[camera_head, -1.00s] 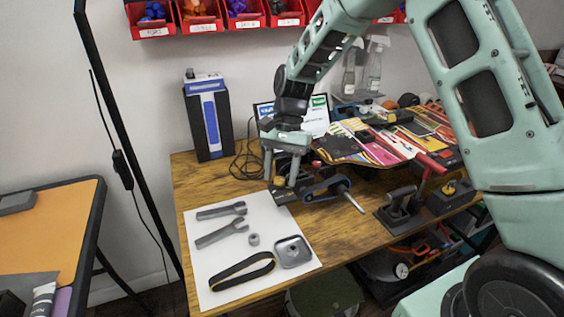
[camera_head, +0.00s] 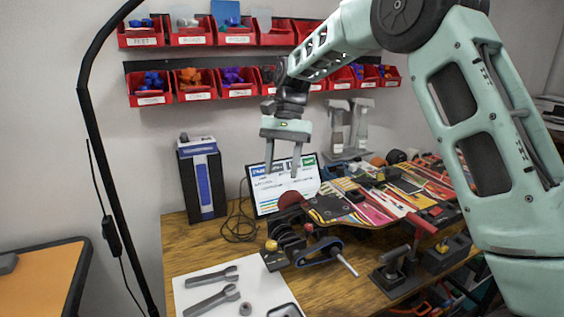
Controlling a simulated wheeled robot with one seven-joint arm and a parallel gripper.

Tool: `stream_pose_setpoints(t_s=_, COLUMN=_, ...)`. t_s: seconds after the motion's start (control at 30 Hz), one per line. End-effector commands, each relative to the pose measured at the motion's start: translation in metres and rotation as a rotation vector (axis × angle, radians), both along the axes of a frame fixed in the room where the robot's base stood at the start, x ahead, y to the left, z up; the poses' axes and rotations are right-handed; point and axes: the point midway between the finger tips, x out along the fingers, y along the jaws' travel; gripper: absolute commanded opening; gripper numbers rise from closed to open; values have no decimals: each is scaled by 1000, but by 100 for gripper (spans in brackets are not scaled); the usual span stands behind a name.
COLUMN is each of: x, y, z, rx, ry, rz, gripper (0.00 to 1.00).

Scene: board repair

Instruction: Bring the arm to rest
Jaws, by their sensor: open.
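My gripper (camera_head: 282,172) hangs fingers-down in the air in front of the tablet (camera_head: 270,189), above the back part of the wooden workbench (camera_head: 205,248). Its two fingers are apart and nothing shows between them. My arm arches in from the right side of the view. Below the gripper is a dark clamp-like holder (camera_head: 285,240) with a red round part and a blue belt-like part (camera_head: 322,252) beside it. The gripper is clear of these things.
A patterned skateboard deck (camera_head: 365,205) lies right of the gripper. Red bins (camera_head: 195,88) line the wall behind. A dark box (camera_head: 203,185) stands at the left, two bottles (camera_head: 337,125) behind. Wrenches (camera_head: 212,302) lie on a white sheet (camera_head: 190,283) in front.

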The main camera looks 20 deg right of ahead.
Motion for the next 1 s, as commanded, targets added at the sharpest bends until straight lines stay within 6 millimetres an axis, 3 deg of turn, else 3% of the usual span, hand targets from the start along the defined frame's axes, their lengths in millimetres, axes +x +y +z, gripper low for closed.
stream_pose_setpoints(t_s=0.53, x=1, y=-1, z=3, rx=0, ry=0, rz=0, gripper=46)
stream_pose_setpoints(t_s=0.67, x=-9, y=12, z=7, rx=6, ry=-16, rz=47, gripper=46)
stream_pose_setpoints(t_s=0.77, x=-34, y=42, z=13, rx=16, ry=-61, rz=167, gripper=46)
stream_pose_setpoints(t_s=0.83, x=-64, y=70, z=17, rx=25, ry=-108, rz=297, gripper=46)
stream_pose_setpoints(t_s=1.0, x=-158, y=125, z=18, rx=40, ry=-243, rz=680, gripper=46)
